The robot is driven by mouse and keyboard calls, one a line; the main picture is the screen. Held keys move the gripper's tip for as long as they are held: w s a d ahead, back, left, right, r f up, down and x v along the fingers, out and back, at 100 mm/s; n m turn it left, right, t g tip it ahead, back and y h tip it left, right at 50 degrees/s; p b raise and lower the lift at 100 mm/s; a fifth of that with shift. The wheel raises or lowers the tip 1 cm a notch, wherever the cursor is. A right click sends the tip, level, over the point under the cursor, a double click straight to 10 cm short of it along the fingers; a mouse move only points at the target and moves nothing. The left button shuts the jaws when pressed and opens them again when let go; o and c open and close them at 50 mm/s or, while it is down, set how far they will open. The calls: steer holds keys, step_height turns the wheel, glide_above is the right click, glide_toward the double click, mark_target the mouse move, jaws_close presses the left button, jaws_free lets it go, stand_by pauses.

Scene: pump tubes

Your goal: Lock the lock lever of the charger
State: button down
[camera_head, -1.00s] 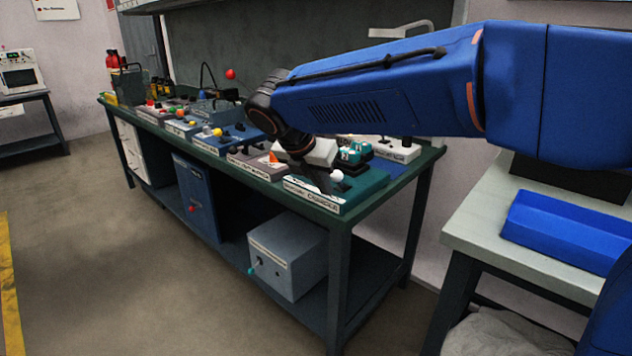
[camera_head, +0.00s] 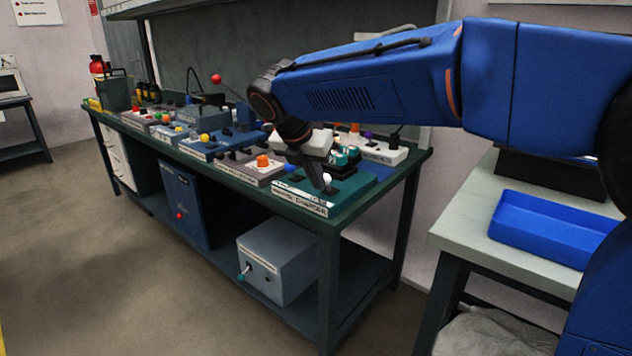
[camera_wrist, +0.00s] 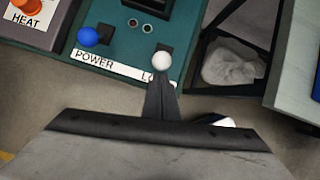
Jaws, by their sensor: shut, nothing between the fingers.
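The charger (camera_head: 352,192) is a teal panel at the near end of the green bench. Its lock lever has a white ball knob (camera_wrist: 162,61) above a label that starts with "L"; the rest of the label is hidden by my gripper. The knob also shows in the head view (camera_head: 327,178). My gripper (camera_wrist: 160,84) is shut and empty, pointing down at the charger. Its fingertips lie just at the near side of the white knob; I cannot tell whether they touch. A blue-knobbed lever (camera_wrist: 88,37) marked POWER stands to the left in the wrist view.
A panel with an orange HEAT knob (camera_wrist: 27,5) stands left of the charger. Several other panels with knobs line the green bench (camera_head: 343,222). A blue tray (camera_head: 550,228) lies on the pale table at right. A grey box (camera_head: 278,262) sits on the lower shelf.

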mark_target(325, 177)
steer(key=w+d+r+g+y, duration=0.1)
steer(key=w+g+y, duration=0.1)
steer(key=g, duration=0.1)
steer(key=shift+w+d+r, duration=0.1)
steer(key=shift+d+r, duration=0.3)
steer(key=shift+w+d+r+g+y, duration=0.3)
steer(key=shift+w+d+g+y, duration=0.2)
steer(key=shift+w+g+y, duration=0.35)
steer(key=shift+s+r, duration=0.1)
steer(key=shift+s, duration=0.15)
steer(key=shift+r, duration=0.1)
steer(key=shift+r, duration=0.65)
steer(key=shift+a+r, duration=0.1)
